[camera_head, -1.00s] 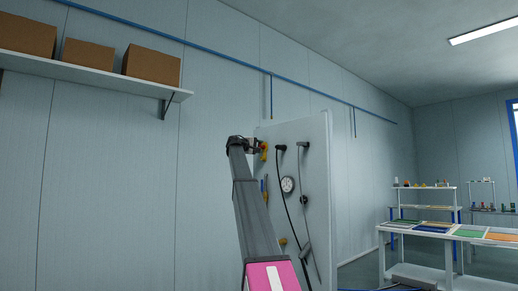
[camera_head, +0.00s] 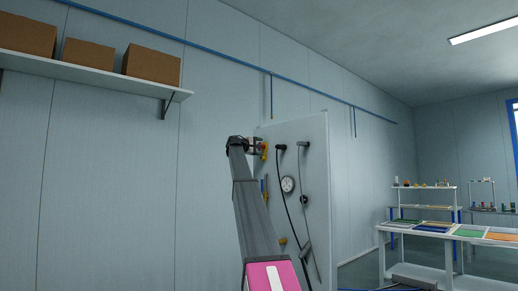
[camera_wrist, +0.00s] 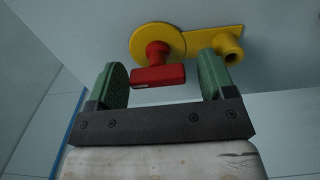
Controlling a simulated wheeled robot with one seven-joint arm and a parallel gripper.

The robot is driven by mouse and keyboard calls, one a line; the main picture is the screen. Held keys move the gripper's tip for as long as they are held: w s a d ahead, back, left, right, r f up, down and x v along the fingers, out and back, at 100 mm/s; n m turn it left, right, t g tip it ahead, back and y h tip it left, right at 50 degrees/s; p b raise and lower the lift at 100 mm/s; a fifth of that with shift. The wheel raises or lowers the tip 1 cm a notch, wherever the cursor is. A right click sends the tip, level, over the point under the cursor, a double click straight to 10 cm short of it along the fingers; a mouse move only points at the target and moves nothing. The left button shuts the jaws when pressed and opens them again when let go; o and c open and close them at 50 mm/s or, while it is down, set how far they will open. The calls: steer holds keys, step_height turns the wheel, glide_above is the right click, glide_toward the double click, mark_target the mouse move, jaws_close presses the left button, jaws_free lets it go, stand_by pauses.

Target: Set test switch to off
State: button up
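The test switch, a red handle (camera_wrist: 158,76) on a round yellow base (camera_wrist: 157,43), is on the panel at the top middle of the wrist view. Its red bar lies roughly sideways in the picture.
A yellow plate with a round yellow stub (camera_wrist: 229,46) sits right beside the switch, close to my right finger. The white panel (camera_head: 315,180) also carries a gauge (camera_head: 288,185) and hanging dark cables. A table (camera_head: 450,236) with coloured mats stands at right.

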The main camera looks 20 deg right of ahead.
stand_by(0.3)
steer(key=v, duration=1)
steer(key=shift+a, duration=0.35)
steer(key=shift+s+r, duration=0.1)
steer(key=shift+s, duration=0.05)
steer(key=s+a+f+y, duration=0.2)
steer(key=s+f+y, duration=0.1)
steer(key=f, duration=1.6)
steer(key=s+a+f+y, duration=0.2)
steer(key=s+f+y, duration=0.15)
steer(key=f, duration=1.55)
steer(key=s+a+f+y, duration=0.2)
steer(key=s+f, duration=0.1)
steer(key=f, duration=1.6)
steer(key=s+a+f+m+g+y, duration=0.1)
steer(key=s+a+f+g+y, duration=0.15)
steer(key=s+f, duration=0.8)
steer(key=s+a+f+m+g+y, duration=0.15)
steer(key=s+a+f, duration=0.25)
steer(key=s+f, duration=0.7)
steer(key=s+a+f+m+g+y, duration=0.1)
steer(key=s+a+f+y, duration=0.1)
steer(key=s+f, duration=0.6)
steer(key=s+a+f+g+y, duration=0.1)
steer(key=s+a+f, duration=0.3)
steer(key=s+f, duration=0.4)
steer(key=s+y, duration=0.1)
steer(key=s, duration=0.2)
steer(key=shift+a+m, duration=0.25)
steer(key=shift+m, duration=0.1)
